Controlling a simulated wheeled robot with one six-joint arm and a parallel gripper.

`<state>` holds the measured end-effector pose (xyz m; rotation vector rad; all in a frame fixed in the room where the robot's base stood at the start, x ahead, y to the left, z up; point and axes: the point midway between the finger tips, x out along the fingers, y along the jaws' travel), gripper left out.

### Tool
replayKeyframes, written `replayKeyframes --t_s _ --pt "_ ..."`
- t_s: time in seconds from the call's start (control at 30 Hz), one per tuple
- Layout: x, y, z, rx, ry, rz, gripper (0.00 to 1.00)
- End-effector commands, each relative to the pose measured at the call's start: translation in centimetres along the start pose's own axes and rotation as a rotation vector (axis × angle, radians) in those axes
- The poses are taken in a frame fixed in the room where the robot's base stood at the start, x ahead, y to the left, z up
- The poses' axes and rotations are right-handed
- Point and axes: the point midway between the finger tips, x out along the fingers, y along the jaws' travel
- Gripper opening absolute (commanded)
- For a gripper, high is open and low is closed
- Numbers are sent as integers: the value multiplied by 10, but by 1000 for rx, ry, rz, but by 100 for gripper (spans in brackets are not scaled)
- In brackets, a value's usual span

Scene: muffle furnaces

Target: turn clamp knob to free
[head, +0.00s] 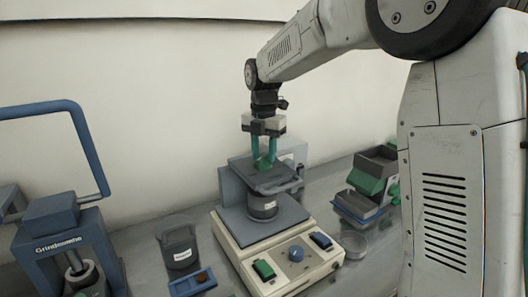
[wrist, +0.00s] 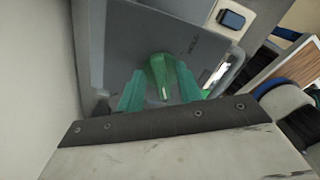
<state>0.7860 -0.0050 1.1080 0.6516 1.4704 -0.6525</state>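The clamp knob (wrist: 164,78) is green and sits on a grey clamp plate (wrist: 122,42) in the wrist view. In the head view the plate (head: 247,170) lies over a dark labelled jar (head: 263,207) on a cream bench machine. My gripper (head: 264,160) points down at the plate, its teal fingers around the knob. In the wrist view my gripper (wrist: 160,84) has one finger on each side of the knob, with the fingers apart. Contact between fingers and knob is not clear. In the head view the fingers largely hide the knob.
The machine's front panel (head: 299,264) has a blue dial and green and blue switches. A dark labelled pot (head: 179,248) and a blue tray (head: 192,283) stand left. A blue grinder (head: 62,235) is farther left. Grey and green bins (head: 372,175) stand right. A wall is behind.

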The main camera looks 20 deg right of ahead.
Motion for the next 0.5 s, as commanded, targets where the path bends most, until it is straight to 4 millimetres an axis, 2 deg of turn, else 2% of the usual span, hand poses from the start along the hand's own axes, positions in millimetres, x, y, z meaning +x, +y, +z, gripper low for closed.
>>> replayKeyframes --t_s 0.27,0.5 --pt "-4 0 0 1 0 0 35" --pt "-42 0 0 1 -2 3 35"
